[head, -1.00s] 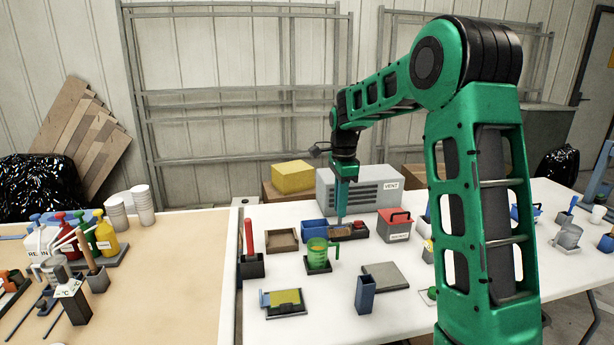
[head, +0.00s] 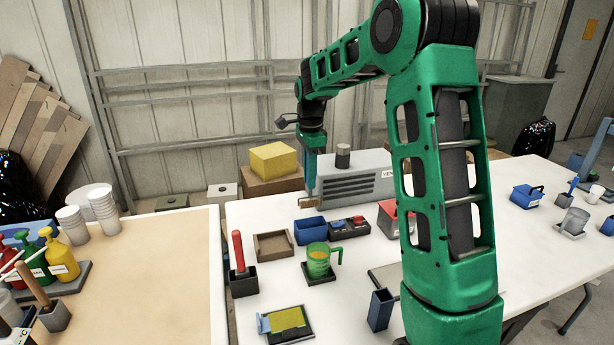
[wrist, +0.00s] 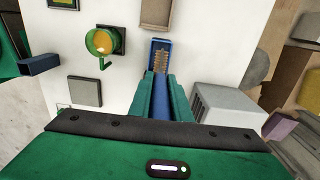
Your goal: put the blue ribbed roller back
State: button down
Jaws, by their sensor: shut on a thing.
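My gripper (head: 311,190) is shut on the blue ribbed roller. In the wrist view the roller's blue handle (wrist: 162,98) lies between the two teal fingers, and its tan ribbed head (wrist: 160,60) sticks out beyond the fingertips. In the head view the ribbed head (head: 310,202) shows small under the fingertips. An open blue bin (head: 309,231) stands on the white table just below and in front of the gripper. In the wrist view the bin (wrist: 152,44) lies behind the ribbed head. I cannot tell whether the head is inside or above the bin.
A brown tray (head: 273,246) stands left of the bin, a dark controller box (head: 348,226) right of it. A green mug (head: 319,262) is in front. The grey vent box (head: 352,180) stands close behind, with a dark cylinder (head: 343,155) on top.

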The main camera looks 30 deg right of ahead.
aim_at(310, 201)
jog(key=shift+d+f, duration=0.1)
jog(key=shift+d, duration=0.05)
jog(key=shift+f, duration=0.55)
jog(key=shift+s+f, duration=0.1)
jog(key=shift+f, duration=4.75)
jog(key=shift+f, duration=0.55)
jog(key=c, duration=1.6)
grip_release()
jog(key=shift+o, duration=0.2)
jog(key=shift+r, duration=0.1)
notch_tip(310, 201, up, 11)
jog(key=shift+f, duration=0.2)
